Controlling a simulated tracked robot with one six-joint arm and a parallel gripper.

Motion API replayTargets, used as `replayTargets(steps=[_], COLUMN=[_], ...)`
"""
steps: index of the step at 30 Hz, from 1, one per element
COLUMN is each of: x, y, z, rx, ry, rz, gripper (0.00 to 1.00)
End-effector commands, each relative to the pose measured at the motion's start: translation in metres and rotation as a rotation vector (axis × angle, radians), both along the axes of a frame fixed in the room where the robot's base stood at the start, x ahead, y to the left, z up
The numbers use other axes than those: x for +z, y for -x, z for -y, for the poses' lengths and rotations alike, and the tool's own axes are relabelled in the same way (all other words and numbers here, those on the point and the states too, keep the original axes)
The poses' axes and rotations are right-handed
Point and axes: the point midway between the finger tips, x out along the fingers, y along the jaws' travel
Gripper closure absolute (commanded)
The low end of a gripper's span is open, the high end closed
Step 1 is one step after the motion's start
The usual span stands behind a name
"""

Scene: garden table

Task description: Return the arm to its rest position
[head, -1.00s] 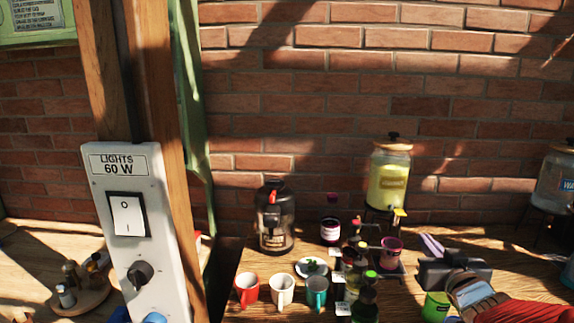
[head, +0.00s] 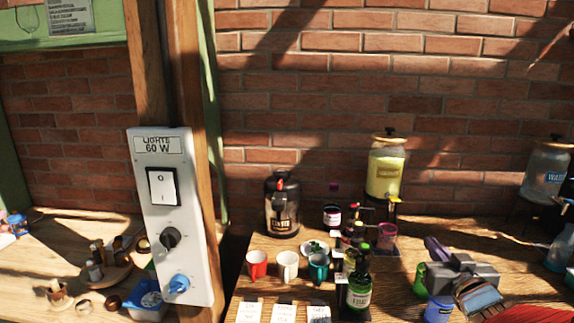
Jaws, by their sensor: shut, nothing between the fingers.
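My arm and gripper cannot be made out in the head view. The view covers a wooden garden table (head: 250,300) against a brick wall, with a wooden post and a switch panel (head: 173,215) in front at left. The panel is labelled "LIGHTS 60 W" and has a white rocker switch (head: 162,187), a black knob (head: 170,238) and a blue knob (head: 179,284).
Red (head: 257,265), white (head: 287,267) and teal (head: 318,268) mugs stand in a row. Bottles (head: 359,292), a dark jar (head: 282,208) and a yellow drink dispenser (head: 386,170) crowd the middle. A grey holder (head: 465,272) and a blue cup (head: 438,309) stand at right.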

Motion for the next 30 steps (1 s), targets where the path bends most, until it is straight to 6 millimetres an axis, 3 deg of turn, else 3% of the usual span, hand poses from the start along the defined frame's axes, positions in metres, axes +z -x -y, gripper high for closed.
replayTargets(steps=[5, 20, 25, 30], x=[-0.002, -0.051, -0.075, -0.096], y=[0.001, 0.020, 0.041, 0.072], z=[0.002, 0.038, 0.054, 0.056], rx=[-0.004, -0.141, -0.221, -0.294], ry=[0.016, 0.061, 0.064, 0.057], rz=[-0.010, -0.219, -0.343, -0.502], gripper=[1.00, 1.00, 1.00, 1.00])
